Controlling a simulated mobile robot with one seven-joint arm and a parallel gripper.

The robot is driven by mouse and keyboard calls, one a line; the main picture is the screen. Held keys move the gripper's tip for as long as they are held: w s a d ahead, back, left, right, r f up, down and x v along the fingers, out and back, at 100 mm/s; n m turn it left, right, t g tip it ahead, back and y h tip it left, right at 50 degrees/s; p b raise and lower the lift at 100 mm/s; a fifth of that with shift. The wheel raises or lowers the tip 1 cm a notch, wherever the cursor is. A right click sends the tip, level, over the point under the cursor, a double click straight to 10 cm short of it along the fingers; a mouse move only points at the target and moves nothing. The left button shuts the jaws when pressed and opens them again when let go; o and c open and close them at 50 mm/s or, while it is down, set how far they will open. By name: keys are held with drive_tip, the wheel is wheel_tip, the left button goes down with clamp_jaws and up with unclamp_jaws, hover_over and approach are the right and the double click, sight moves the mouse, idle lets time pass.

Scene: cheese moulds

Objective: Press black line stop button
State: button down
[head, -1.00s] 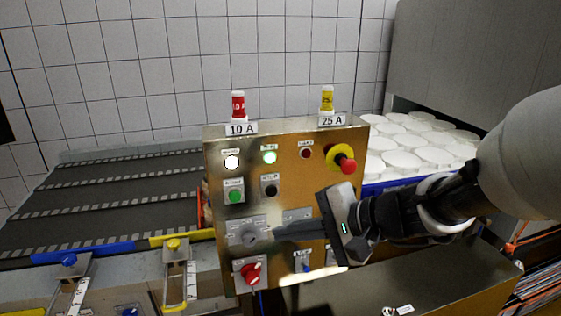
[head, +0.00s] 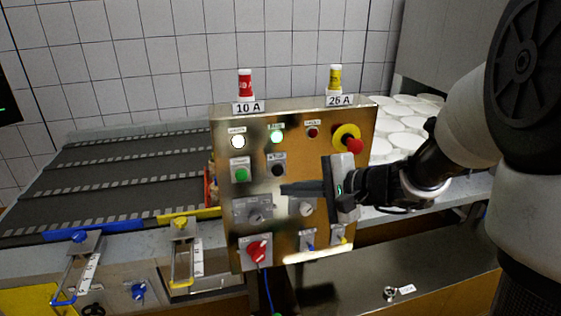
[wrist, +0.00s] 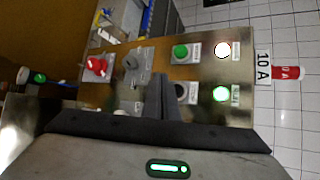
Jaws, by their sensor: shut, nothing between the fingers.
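The black button (head: 277,170) sits on a pale plate on the brass control panel (head: 330,230), right of the green button (head: 241,174) and below a lit green lamp (head: 277,137). My gripper (head: 284,189) is shut and empty, reaching in from the right. Its fingertips show just below the black button in the head view; I cannot tell whether they touch the panel. In the wrist view the black button (wrist: 182,93) is partly hidden beside the shut fingers (wrist: 160,78).
A red emergency stop on a yellow ring (head: 347,140) is above my gripper. Grey knobs (head: 257,216), a red rotary switch (head: 258,250) and small blue and yellow switches are below. Red (head: 245,84) and yellow (head: 335,80) fuses top the panel. A conveyor (head: 110,180) lies left.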

sight(287, 177)
drive_tip(key=shift+w+a, duration=0.2)
drive_tip(key=shift+w, duration=0.45)
drive_tip(key=shift+w+a, duration=0.2)
drive_tip(key=shift+w, duration=0.5)
drive_tip(key=shift+w+a, duration=0.2)
drive_tip(key=shift+w, duration=0.45)
drive_tip(key=shift+b, duration=0.35)
drive_tip(key=shift+w+a, duration=0.15)
drive_tip(key=shift+w, duration=0.2)
drive_tip(key=shift+w+a+b, duration=0.1)
drive_tip(key=shift+w+b, duration=0.35)
drive_tip(key=shift+w, duration=0.05)
idle(0.8)
idle(0.3)
drive_tip(key=shift+s+d+b, duration=0.25)
drive_tip(key=shift+s+b, duration=0.25)
drive_tip(key=shift+s, duration=0.4)
